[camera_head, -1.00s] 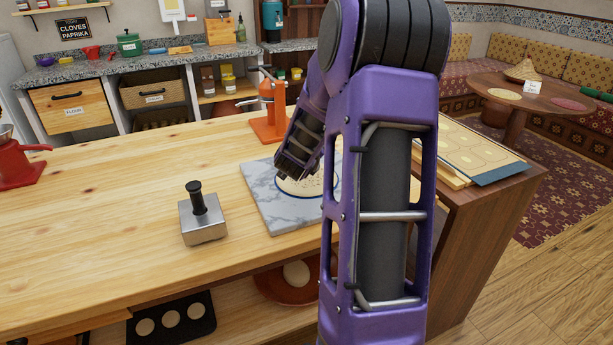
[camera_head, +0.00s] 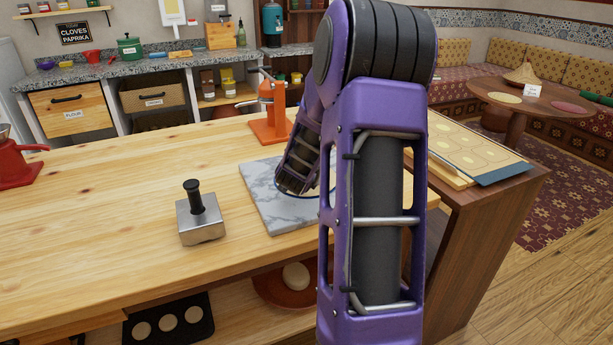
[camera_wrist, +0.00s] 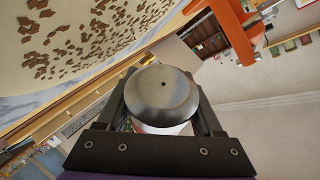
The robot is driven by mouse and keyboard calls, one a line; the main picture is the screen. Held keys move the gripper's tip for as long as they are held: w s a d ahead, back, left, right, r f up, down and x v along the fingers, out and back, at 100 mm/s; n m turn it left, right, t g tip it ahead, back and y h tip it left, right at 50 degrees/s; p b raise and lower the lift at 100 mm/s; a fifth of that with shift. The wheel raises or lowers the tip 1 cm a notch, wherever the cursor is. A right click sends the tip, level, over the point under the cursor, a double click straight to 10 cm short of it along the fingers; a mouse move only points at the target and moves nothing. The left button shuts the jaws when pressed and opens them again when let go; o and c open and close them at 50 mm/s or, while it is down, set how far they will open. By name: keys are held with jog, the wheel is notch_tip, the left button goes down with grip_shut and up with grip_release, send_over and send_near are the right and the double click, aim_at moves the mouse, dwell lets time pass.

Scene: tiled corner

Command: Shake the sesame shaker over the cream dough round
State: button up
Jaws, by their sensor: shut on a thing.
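My gripper (camera_wrist: 163,108) is shut on the sesame shaker (camera_wrist: 165,95). In the wrist view the shaker shows a rounded grey metal end with a small dark hole, and a pale body partly hidden between the fingers. The dough round (camera_wrist: 95,35) fills the upper left of the wrist view, cream and strewn with brown flecks, apart from the shaker. In the head view a marble slab (camera_head: 262,201) lies on the counter under my arm's end. My arm covers most of the dough, the shaker and the gripper there. I cannot tell whether seeds are falling.
A metal press with a black knob (camera_head: 198,215) stands left of the slab. An orange press (camera_head: 270,115) stands behind it. A tray of pale rounds (camera_head: 465,148) lies on the right. A red grinder (camera_head: 15,165) is at the far left. The counter's left half is mostly clear.

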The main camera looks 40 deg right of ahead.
jog(key=shift+r, duration=0.15)
jog(key=shift+r+p, duration=1.1)
jog(key=shift+r, duration=0.85)
jog(key=shift+f, duration=0.1)
jog(key=shift+d+m+y, duration=0.2)
jog(key=shift+m+y, duration=0.2)
jog(key=shift+a+r+m+g+y+p, duration=0.1)
jog(key=shift+r+m+g+y+p, duration=0.3)
jog(key=shift+y, duration=0.3)
jog(key=shift+a+f+m+y, duration=0.1)
jog(key=shift+f+m+y, duration=0.3)
jog(key=shift+m+y, duration=0.25)
jog(key=shift+a+r+m+y+p, duration=0.3)
jog(key=shift+y+p, duration=0.3)
jog(key=shift+y, duration=0.25)
jog(key=shift+w+a+r+m+y, duration=0.1)
jog(key=shift+a+m+y, duration=0.1)
jog(key=shift+m+y, duration=0.3)
